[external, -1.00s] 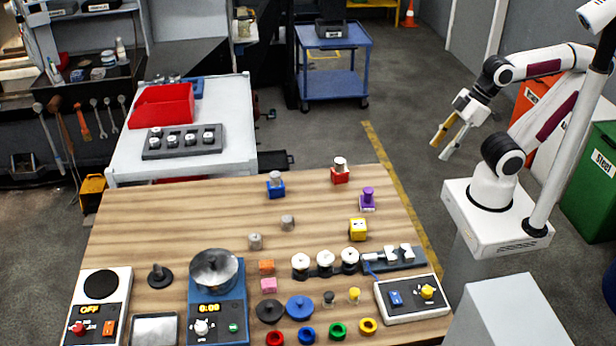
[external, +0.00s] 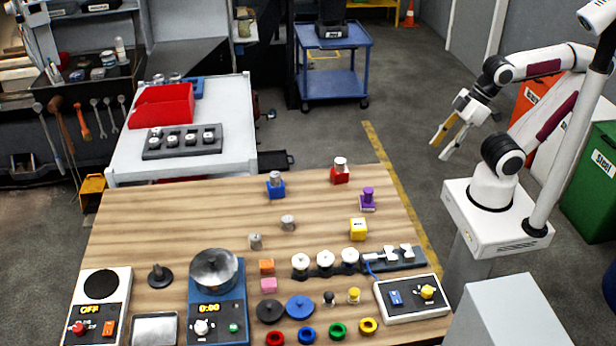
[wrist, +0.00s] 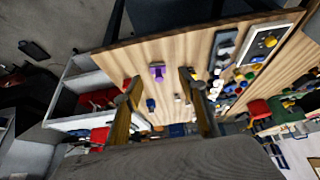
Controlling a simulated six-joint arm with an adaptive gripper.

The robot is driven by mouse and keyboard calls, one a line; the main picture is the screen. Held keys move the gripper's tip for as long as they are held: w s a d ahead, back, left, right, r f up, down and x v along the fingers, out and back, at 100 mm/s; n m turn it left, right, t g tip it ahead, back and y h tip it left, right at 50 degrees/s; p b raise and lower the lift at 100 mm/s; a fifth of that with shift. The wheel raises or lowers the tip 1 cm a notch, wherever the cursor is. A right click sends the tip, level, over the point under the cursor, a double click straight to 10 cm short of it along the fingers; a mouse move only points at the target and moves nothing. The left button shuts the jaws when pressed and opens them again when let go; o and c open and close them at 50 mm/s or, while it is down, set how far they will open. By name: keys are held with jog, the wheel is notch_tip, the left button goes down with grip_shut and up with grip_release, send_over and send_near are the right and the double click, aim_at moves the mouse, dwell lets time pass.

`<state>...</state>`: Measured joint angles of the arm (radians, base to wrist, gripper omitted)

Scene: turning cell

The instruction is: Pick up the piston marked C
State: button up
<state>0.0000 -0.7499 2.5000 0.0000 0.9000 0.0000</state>
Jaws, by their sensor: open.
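My gripper (external: 441,149) is open and empty, raised to the right of the wooden table. In the wrist view the gripper (wrist: 158,88) shows its two fingers spread, with the tabletop far beyond them. No letter C is readable in either view, so I cannot tell which part is the marked piston. Several white, piston-like parts stand in a dark grey rack (external: 150,154) on the white bench. Three round white parts, the left (external: 300,262), middle (external: 325,260) and right (external: 350,258), stand in a dark holder on the wooden table.
A red bin (external: 160,106) stands on the white bench. The table's left rear is clear.

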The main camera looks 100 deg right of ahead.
jog(key=shift+o, duration=0.4)
jog(key=shift+w, duration=0.1)
jog(key=w+d+r+n+t+h, duration=0.1)
jog(key=w+d+r+t, duration=0.15)
jog(key=w, duration=0.85)
jog(key=w+d+r+n+t, duration=0.1)
jog(key=w+d+r+t, duration=0.2)
jog(key=w, duration=0.8)
jog(key=w+d+r+t+h, duration=0.1)
jog(key=w+d+r, duration=0.25)
jog(key=w, duration=0.75)
jog(key=w+a+f+n+t+y, duration=0.1)
jog(key=w+a+f+n+y, duration=0.15)
jog(key=w, duration=0.25)
jog(key=w+a+f+n+y, duration=0.1)
jog(key=w+f+n+y, duration=0.15)
jog(key=w, duration=0.35)
jog(key=a+f+n+g+y, duration=0.1)
jog(key=a+f+g+y, duration=0.1)
jog(key=f, duration=0.5)
jog(key=a+f+n+g+y, duration=0.1)
jog(key=a+f+g+y, duration=0.1)
jog(key=f+y, duration=0.3)
jog(key=shift+s+a+f+n, duration=0.35)
jog(key=shift+a+f, duration=0.4)
jog(key=shift+f, duration=0.5)
jog(key=shift+f, duration=0.1)
